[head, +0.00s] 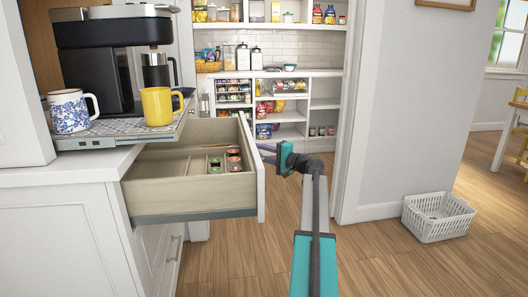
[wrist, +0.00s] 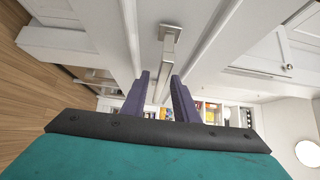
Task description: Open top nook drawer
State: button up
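The top nook drawer (head: 190,204) stands pulled well out of the white cabinet, under the coffee machine shelf. Its inside is divided, with several coffee pods (head: 234,160) in one compartment. My gripper (head: 264,152) is just outside the drawer's white front panel (head: 259,178). In the wrist view, a metal bar handle (wrist: 169,48) runs down between the two purple fingers of my gripper (wrist: 161,76). The fingers stand apart, one on each side of the bar, with gaps visible. The handle is hidden behind the front panel in the head view.
A yellow mug (head: 158,106), a blue-patterned mug (head: 70,111) and a coffee machine (head: 115,60) stand above the drawer. A white basket (head: 438,216) sits on the floor at right. Pantry shelves (head: 284,118) are behind. Wood floor (head: 390,265) is clear around my arm.

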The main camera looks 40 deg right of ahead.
dwell(0.3)
jog(key=s+d+p, duration=0.2)
jog(key=s+p, duration=0.1)
jog(key=s, duration=1)
jog(key=shift+s, duration=0.3)
jog(key=shift+f, duration=0.1)
